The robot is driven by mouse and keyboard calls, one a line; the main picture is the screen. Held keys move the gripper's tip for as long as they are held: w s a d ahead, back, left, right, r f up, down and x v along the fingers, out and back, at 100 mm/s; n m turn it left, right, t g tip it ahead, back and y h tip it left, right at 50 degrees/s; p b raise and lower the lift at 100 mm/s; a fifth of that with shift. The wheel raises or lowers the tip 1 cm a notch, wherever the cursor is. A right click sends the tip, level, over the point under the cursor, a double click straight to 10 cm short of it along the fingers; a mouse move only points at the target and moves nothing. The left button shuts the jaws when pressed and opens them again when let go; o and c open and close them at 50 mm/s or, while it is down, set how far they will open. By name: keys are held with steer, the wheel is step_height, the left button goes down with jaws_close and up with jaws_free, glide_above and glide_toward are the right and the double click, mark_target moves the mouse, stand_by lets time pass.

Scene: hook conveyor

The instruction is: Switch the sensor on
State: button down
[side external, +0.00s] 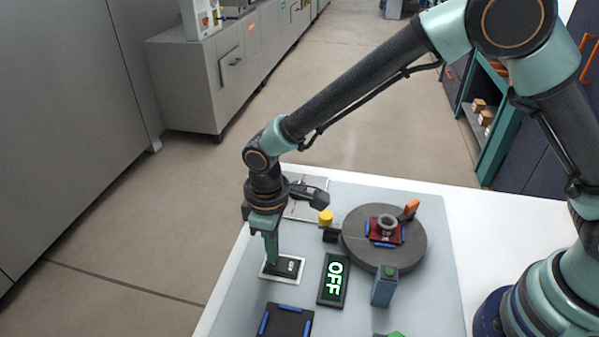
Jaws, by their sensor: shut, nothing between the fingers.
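My gripper (271,260) points down with its fingers shut and empty. Its tips are at the left part of a small black panel (290,268) with a white frame and small white marking, probably a switch. I cannot tell whether the tips touch it, and they hide part of it. A black display (333,280) to its right shows "OFF" in bright letters. A blue-grey post (384,288) with a green top stands further right. I cannot tell for sure which of these is the sensor.
A dark round turntable (360,256) carries a red block (386,238) with a grey ring and an orange piece (410,208). A yellow knob (326,217) is behind the display. A black tray (287,323) with blue edges is at the front. A green thing is cut off at the bottom edge.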

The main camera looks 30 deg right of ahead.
steer(key=shift+f, duration=0.65)
stand_by(0.3)
steer(key=shift+r, duration=3.55)
steer(key=shift+d, duration=0.1)
steer(key=d+r+m+t, duration=0.2)
steer(key=d+r+m, duration=0.2)
steer(key=d+r, duration=0.8)
steer(key=s+d+r+m+t, duration=0.1)
steer(key=s+d+r+m, duration=0.1)
steer(key=s+d, duration=0.2)
steer(key=s+d+r+m+t, duration=0.1)
steer(key=s+d+m+t, duration=0.1)
steer(key=d, duration=0.9)
steer(key=shift+s+r+m+t, duration=0.35)
steer(key=shift+s+m, duration=0.15)
steer(key=shift+s, duration=0.5)
